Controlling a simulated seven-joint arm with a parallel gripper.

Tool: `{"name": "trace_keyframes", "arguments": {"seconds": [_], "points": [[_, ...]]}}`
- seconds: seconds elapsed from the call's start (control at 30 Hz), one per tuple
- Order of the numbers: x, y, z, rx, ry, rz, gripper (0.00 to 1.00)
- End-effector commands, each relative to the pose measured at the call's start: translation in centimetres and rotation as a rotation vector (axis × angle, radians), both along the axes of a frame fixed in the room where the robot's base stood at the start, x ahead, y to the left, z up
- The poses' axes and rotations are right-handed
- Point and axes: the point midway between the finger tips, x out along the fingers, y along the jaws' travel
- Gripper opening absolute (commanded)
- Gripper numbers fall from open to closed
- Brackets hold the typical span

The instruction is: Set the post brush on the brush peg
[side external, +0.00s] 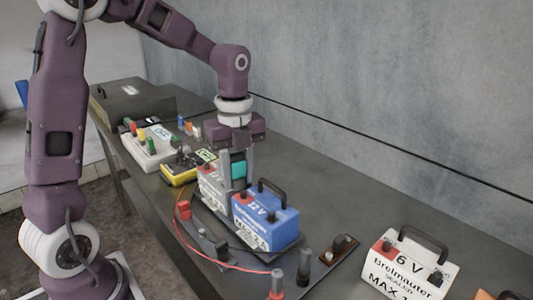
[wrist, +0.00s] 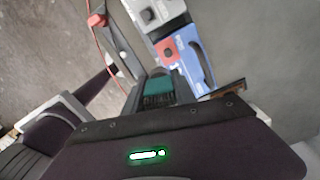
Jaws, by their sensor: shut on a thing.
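My gripper (side external: 237,178) is shut on a teal block-like piece, which I take to be the post brush (side external: 239,169). It is upright just behind the blue 12 V battery (side external: 268,222) and beside the grey battery (side external: 212,184); whether it touches either is unclear. In the wrist view the teal brush (wrist: 159,84) shows between the fingers, with a dark ribbed part below it. A brown strip with a dark upright piece (side external: 341,243) lies right of the blue battery. Dark posts (side external: 304,265) stand near it. I cannot tell which of these is the brush peg.
A white 6 V battery (side external: 410,265) stands at right. A red clamp (side external: 183,209) with a red cable lies at the front edge. A yellow meter (side external: 179,174), a white box with coloured knobs (side external: 147,153) and a dark case (side external: 128,103) stand farther back.

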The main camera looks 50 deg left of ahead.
Motion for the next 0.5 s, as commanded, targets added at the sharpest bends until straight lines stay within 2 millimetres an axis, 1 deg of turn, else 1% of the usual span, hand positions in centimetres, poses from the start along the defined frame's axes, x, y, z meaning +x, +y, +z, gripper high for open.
{"name": "trace_keyframes", "arguments": {"seconds": [0.03,0.1,0.2,0.3,0.4,0.5], "points": [[-1.4,1.6,-1.6,-0.002,0.008,0.057,0.00],[-3.4,3.3,-3.8,-0.003,0.006,0.130,0.00],[-5.9,4.7,-6.0,-0.007,0.003,0.210,0.00],[-7.4,5.3,-7.1,-0.011,-0.001,0.258,0.00],[-8.0,5.4,-7.5,-0.012,-0.004,0.274,0.00],[-8.0,5.4,-7.5,-0.011,-0.005,0.274,0.00]]}}
